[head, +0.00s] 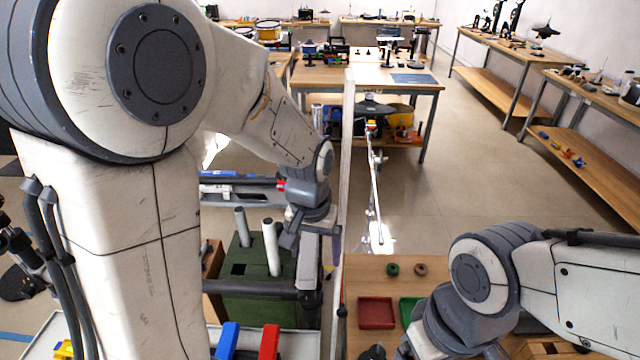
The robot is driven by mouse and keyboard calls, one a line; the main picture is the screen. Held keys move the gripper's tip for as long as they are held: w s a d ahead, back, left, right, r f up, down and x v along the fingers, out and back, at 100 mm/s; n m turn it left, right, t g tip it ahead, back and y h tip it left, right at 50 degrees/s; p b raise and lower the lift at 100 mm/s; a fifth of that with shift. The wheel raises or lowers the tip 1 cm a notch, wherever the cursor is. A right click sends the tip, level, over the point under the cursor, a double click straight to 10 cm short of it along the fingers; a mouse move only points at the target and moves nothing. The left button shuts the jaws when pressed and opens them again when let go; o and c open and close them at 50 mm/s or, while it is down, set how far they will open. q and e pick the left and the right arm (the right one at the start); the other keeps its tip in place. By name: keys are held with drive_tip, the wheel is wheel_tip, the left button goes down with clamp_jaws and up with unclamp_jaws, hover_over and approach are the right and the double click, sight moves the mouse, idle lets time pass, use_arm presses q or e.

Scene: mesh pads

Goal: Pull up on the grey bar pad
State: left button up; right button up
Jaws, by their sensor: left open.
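A dark grey horizontal bar (258,289) crosses in front of a green block (240,263) left of the middle. I take it for the grey bar pad, but cannot be sure. Its right end meets a dark upright piece. My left gripper (296,236) points down just above and behind the bar's right end, close to it. It is open, and I see nothing held in it. Whether it touches the bar cannot be told. My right gripper (400,350) is at the bottom edge, mostly cut off, and its jaws do not show clearly.
A grey peg (243,227) and a white peg (271,248) stand at the green block. A pale upright post (347,190) rises beside my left gripper. A wooden table with a red tray (376,313) and a green tray (408,309) lies to the right. Blue and red blocks stand in front.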

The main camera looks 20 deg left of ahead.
sight(308, 251)
use_arm(q)
drive_tip(key=w+a, duration=0.1)
drive_tip(key=w+a+r+n, duration=0.1)
drive_tip(key=shift+a, duration=0.4)
drive_tip(key=w, duration=0.1)
drive_tip(key=w+n, duration=0.1)
drive_tip(key=w, duration=0.1)
drive_tip(key=shift+w+a+r+g, duration=0.2)
drive_tip(key=shift+a+r+g, duration=0.1)
drive_tip(key=shift+a+g, duration=0.1)
drive_tip(key=shift+w+a+n, duration=0.1)
drive_tip(key=shift+w+n, duration=0.3)
wheel_tip(308, 251, down, 10)
drive_tip(key=shift+f+p, duration=0.15)
drive_tip(key=shift+p, duration=1.05)
use_arm(e)
wheel_tip(308, 251, up, 4)
drive_tip(key=shift+s+f, duration=0.1)
use_arm(q)
drive_tip(key=shift+c, duration=0.3)
clamp_jaws()
